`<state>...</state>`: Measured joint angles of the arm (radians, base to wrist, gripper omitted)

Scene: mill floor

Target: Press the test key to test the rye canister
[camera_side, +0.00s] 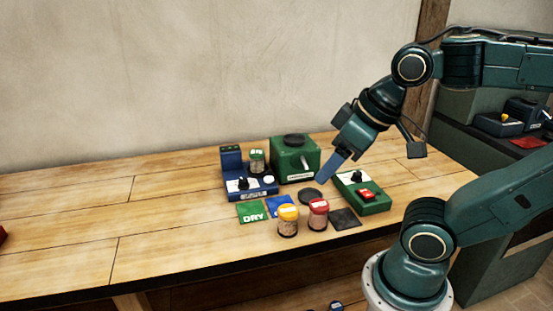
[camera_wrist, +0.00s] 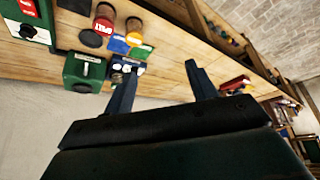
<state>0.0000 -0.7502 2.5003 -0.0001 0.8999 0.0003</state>
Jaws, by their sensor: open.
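A blue device (camera_side: 263,193) stands on the bench with a black knob, a round white button (camera_side: 269,179) and a raised block at its back left. A green-lidded canister (camera_side: 257,161) stands on it; its label is unreadable. In the wrist view the blue device (camera_wrist: 122,67) is partly hidden behind one finger. A yellow-lidded canister (camera_side: 288,221) and a red-lidded canister (camera_side: 318,214) stand in front; I cannot tell which one is rye. My gripper (camera_side: 322,181) is open and empty, above the bench, right of the blue device. Its spread fingers show in the wrist view (camera_wrist: 158,74).
A green box (camera_side: 295,160) with a black top stands behind. A green unit (camera_side: 366,193) with a black knob and red switch is at right. A green "DRY" card (camera_side: 252,212), a blue card (camera_side: 277,204) and a dark mat (camera_side: 345,218) lie in front.

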